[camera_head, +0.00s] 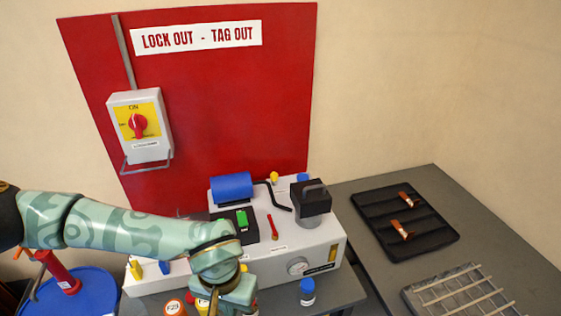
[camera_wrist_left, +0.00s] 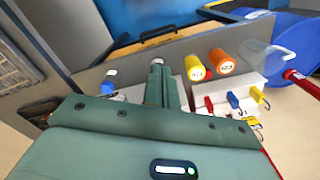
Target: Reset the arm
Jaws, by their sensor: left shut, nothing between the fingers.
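My left gripper (camera_head: 213,303) is at the bottom edge of that view, partly cut off, over the machine's near side. In the left wrist view my left gripper (camera_wrist_left: 157,68) shows its two fingers pressed together with nothing between them. My right arm and gripper do not show. The bender carries a blue cylinder (camera_head: 232,187), a green switch (camera_head: 241,218), a black block (camera_head: 311,197) and a red lever (camera_head: 275,228).
A blue drum (camera_head: 75,297) stands at the left. Orange (camera_wrist_left: 222,62) and yellow (camera_wrist_left: 195,68) bottles stand near my fingers, by several coloured padlocks. A red-handled switch box (camera_head: 140,145) hangs behind.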

